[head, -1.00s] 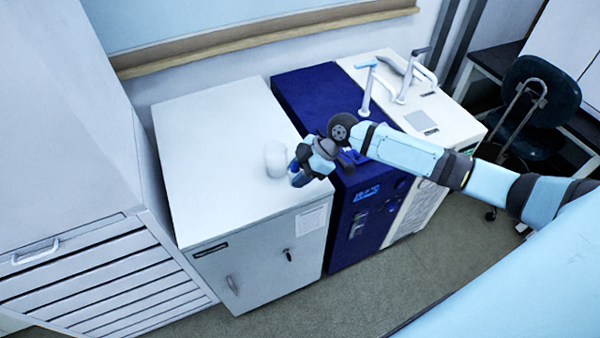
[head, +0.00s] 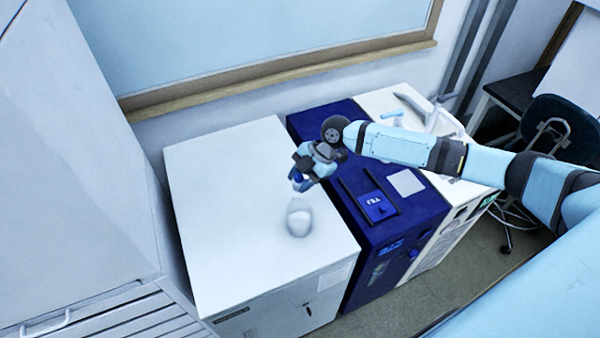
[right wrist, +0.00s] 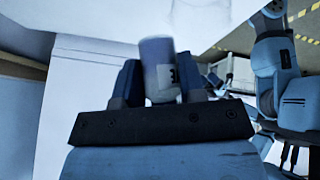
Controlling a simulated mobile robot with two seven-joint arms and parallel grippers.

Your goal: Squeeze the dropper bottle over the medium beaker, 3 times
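My right gripper (head: 301,176) is above the white-topped cabinet, near its right edge. In the right wrist view its two dark blue fingers are shut on the dropper bottle (right wrist: 160,66), a pale grey-blue cylinder with a small dark marking. In the head view the gripper mostly hides the bottle. A whitish, translucent beaker (head: 299,223) stands on the cabinet top, just below the gripper in the picture. Its outline is blurred, and I cannot tell whether the bottle is over its mouth. My left gripper is not in view.
The white cabinet top (head: 225,210) is otherwise bare. A dark blue machine (head: 352,185) stands to its right, under my right forearm, then a white unit (head: 408,183). A tall pale cabinet (head: 80,160) is at left, and a window ledge (head: 280,78) runs behind.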

